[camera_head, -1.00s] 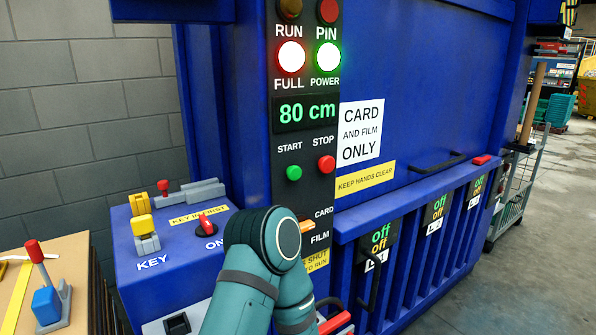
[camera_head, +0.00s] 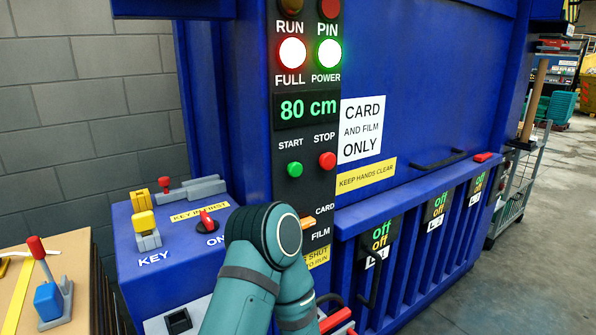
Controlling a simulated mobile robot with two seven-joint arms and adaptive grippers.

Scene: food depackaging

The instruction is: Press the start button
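The green start button (camera_head: 295,169) sits under the START label on the black control panel (camera_head: 286,205) of the blue machine (camera_head: 400,70). The red stop button (camera_head: 327,160) is just to its right. A teal arm of mine comes up from the bottom, its rounded joint below the start button and apart from it in the picture. Neither gripper shows in the head view, so I cannot see whether either is open or shut. The start button is fully visible.
The display (camera_head: 306,109) reads 80 cm, with two lit lamps above. A blue and red device (camera_head: 48,295) stands on the table.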

